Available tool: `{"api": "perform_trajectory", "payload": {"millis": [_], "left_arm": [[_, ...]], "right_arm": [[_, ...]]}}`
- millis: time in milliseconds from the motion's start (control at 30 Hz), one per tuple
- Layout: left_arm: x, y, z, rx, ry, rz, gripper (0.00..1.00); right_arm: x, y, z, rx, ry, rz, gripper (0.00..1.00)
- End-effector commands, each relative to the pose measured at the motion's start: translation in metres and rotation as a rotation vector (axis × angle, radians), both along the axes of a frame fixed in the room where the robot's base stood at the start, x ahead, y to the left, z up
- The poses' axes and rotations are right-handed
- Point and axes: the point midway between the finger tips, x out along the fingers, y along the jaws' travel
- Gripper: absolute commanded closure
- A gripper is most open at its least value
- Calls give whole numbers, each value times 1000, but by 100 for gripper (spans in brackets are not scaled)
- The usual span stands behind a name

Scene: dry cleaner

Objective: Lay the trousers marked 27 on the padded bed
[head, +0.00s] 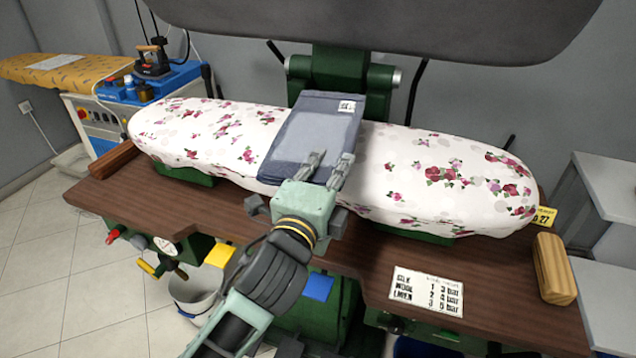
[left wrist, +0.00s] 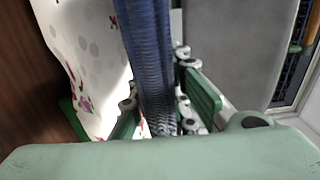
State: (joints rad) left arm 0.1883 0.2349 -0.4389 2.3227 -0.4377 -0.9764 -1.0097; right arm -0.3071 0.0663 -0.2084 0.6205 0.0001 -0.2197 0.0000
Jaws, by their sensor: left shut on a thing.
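The folded blue-grey trousers (head: 315,128) are over the middle of the flowered padded bed (head: 440,180), running from its back edge to its front edge. A white tag (head: 347,106) is at their far end; its print is too small to read. My left gripper (head: 328,168) is shut on their near end. In the left wrist view the trousers (left wrist: 152,60) pass between the fingers (left wrist: 160,115), with the padded bed (left wrist: 85,50) to their left. I cannot tell whether the cloth rests fully on the bed. My right gripper is not in view.
A dark press head (head: 390,25) hangs raised above the bed. A yellow card reading 27 (head: 544,216) stands by the bed's right end. A wooden block (head: 553,268) and a settings card (head: 427,291) are on the brown table (head: 380,262). An iron (head: 152,62) stands at back left.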

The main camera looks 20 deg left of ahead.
Motion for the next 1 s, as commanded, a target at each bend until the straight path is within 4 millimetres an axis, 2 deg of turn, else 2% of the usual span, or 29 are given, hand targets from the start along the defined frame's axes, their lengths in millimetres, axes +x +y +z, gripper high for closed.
{"api": "perform_trajectory", "payload": {"millis": [100, 267, 367, 600, 867, 900, 1000], "left_arm": [[15, 18, -13, 3, -3, 2, 100], [26, 29, -22, 1, -5, 0, 100], [28, 31, -28, -1, -5, -1, 100], [27, 31, -61, -1, -3, -2, 100], [27, 31, -64, 0, -4, -2, 100], [27, 31, -66, -1, 2, -1, 81], [27, 31, -66, -1, 1, -1, 73]], "right_arm": [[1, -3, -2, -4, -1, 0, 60], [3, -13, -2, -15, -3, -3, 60], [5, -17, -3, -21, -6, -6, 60], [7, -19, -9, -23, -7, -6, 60], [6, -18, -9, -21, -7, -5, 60], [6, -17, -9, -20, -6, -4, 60], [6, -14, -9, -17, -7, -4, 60]]}}
